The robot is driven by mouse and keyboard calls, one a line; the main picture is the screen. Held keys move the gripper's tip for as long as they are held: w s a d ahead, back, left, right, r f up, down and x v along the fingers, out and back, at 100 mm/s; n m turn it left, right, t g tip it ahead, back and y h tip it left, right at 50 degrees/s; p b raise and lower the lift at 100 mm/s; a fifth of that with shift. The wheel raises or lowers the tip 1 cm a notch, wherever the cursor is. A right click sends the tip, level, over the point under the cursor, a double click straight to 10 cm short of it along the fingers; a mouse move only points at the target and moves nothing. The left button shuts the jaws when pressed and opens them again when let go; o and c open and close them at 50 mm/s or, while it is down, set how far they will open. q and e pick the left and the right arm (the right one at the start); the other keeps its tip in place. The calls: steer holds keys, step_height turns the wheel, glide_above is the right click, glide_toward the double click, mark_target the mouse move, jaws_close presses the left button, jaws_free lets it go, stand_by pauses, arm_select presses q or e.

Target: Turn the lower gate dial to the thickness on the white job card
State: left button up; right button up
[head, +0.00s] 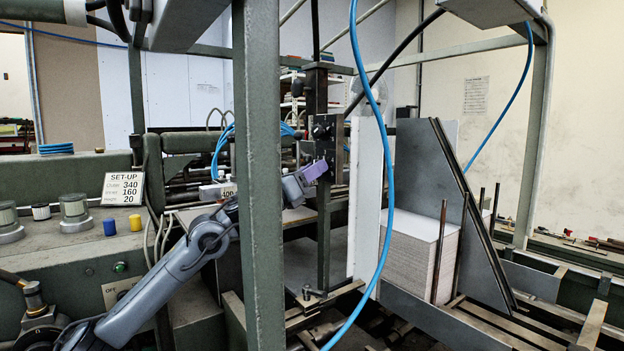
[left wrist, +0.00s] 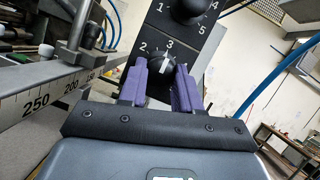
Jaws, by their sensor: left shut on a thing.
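My left gripper (head: 322,167) reaches the dark gate post from the left in the head view. In the left wrist view its two purple fingers (left wrist: 160,82) are shut on the lower gate dial (left wrist: 162,64), a dark knob with a white pointer line. The white job card (head: 122,189) reads SET-UP, 340, 160 and a last line like 20 or 2.0; the row labels are too small to read. My right gripper is out of view.
A green frame post (head: 258,175) stands in front of my left arm. A blue hose (head: 378,200) hangs right of the gate. A stack of greyboard (head: 412,255) stands at right. A ruler scale (left wrist: 50,98) runs left of the gripper in the left wrist view.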

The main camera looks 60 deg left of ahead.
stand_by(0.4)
arm_select(q)
steer(key=o, duration=1.1)
steer(key=shift+c, duration=0.2)
steer(key=shift+s, duration=0.1)
steer(key=b+v, duration=0.2)
steer(key=v, duration=0.8)
steer(key=shift+s+f, duration=0.15)
steer(key=shift+s, duration=0.1)
